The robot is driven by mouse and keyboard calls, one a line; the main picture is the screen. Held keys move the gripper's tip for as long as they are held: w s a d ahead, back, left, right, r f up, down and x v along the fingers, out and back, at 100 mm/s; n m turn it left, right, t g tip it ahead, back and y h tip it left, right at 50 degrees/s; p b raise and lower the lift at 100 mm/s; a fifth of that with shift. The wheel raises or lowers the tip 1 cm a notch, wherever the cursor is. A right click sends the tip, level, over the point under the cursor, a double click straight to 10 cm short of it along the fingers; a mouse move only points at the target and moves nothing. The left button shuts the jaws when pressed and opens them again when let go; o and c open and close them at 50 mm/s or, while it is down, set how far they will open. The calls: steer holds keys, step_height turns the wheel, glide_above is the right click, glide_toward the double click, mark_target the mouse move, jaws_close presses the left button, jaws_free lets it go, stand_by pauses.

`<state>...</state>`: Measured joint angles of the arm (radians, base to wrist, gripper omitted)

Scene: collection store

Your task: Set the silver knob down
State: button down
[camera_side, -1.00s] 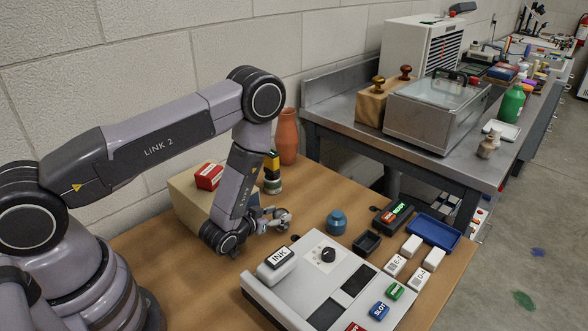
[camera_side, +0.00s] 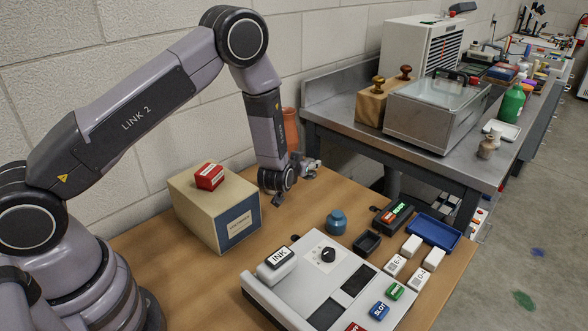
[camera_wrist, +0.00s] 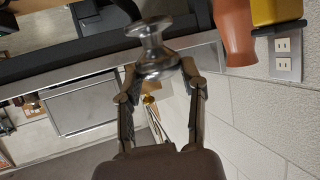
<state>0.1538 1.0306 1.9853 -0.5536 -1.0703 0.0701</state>
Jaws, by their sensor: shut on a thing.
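The silver knob (camera_wrist: 158,58) is held between the fingertips of my gripper (camera_wrist: 160,80) in the wrist view, its flared end pointing away from the fingers. In the side view my gripper (camera_side: 309,168) is shut on the knob in the air over the back of the wooden table, right of the cardboard-coloured box. The knob is small there and partly merged with the fingers. I cannot tell its exact height above the wood.
The tan box (camera_side: 205,208) carries a red block (camera_side: 209,177). A terracotta vase (camera_side: 290,128) stands behind my wrist. Bare wood lies between box and jar.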

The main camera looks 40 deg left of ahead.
steer(key=shift+w, duration=0.6)
steer(key=shift+y, duration=0.3)
steer(key=f, duration=0.9)
steer(key=shift+w+f, duration=0.2)
steer(key=shift+f, duration=0.1)
steer(key=c, duration=0.6)
jaws_free()
steer(key=shift+f, duration=0.15)
